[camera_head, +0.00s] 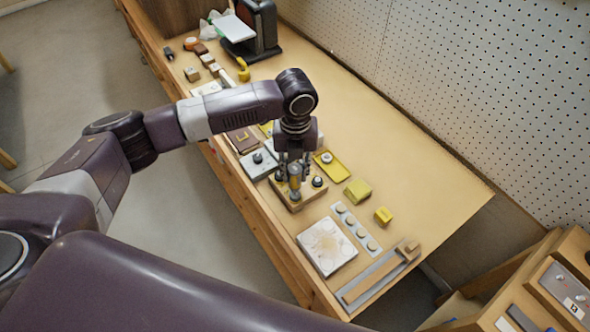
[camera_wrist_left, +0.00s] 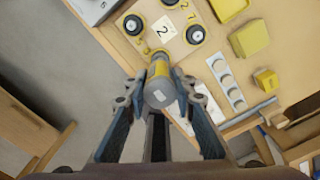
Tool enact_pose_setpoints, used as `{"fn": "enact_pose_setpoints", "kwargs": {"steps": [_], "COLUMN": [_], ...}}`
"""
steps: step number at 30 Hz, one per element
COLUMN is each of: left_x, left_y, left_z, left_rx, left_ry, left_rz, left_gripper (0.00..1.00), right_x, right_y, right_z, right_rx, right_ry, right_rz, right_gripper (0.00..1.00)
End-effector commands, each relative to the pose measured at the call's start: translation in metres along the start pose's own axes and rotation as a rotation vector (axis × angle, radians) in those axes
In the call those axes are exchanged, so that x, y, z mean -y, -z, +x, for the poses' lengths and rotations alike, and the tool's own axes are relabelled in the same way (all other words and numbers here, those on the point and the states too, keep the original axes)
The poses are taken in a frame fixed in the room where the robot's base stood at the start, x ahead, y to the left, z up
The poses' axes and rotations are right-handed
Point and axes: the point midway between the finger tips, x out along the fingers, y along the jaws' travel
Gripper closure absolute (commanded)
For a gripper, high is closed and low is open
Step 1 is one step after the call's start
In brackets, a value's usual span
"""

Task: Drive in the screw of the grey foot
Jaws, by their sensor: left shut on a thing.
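My left gripper (camera_head: 294,170) is shut on an upright driver-like tool with a yellow band and a grey round end. The tool (camera_wrist_left: 159,88) shows between the fingers in the left wrist view. In the head view it stands over the wooden board (camera_head: 294,205) near the bench's front edge. The board carries dark round feet, one at the right (camera_head: 317,181), and in the wrist view one at the left (camera_wrist_left: 133,25) and one at the right (camera_wrist_left: 195,34), around a white card marked 2 (camera_wrist_left: 162,30). The tool's lower tip is hidden, so I cannot tell which foot it touches. My right gripper is not in view.
A yellow tray (camera_head: 330,166), yellow blocks (camera_head: 357,190) (camera_head: 383,215), a grey strip with round discs (camera_head: 356,228), a white square plate (camera_head: 327,246) and a metal frame (camera_head: 372,280) lie right of the board. A grey block with a knob (camera_head: 258,162) sits left.

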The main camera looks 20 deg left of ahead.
Motion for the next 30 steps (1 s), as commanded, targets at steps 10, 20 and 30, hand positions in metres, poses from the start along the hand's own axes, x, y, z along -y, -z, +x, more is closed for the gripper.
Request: {"fn": "enact_pose_setpoints", "kwargs": {"steps": [10, 20, 30], "left_x": [0.0003, 0.0003, 0.0001], "left_y": [0.0002, 0.0003, -0.0001], "left_z": [0.0002, 0.0005, 0.0016], "left_rx": [-0.001, -0.001, 0.000], "left_ry": [0.001, 0.000, 0.000], "left_rz": [0.001, 0.001, 0.001], "left_gripper": [0.98, 0.98, 0.98], "right_x": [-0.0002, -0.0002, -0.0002], "right_y": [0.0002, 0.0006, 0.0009], "right_z": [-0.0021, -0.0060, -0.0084], "right_rx": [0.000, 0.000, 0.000], "right_ry": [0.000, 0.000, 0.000], "right_rz": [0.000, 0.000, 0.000], "right_gripper": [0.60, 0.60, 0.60]}}
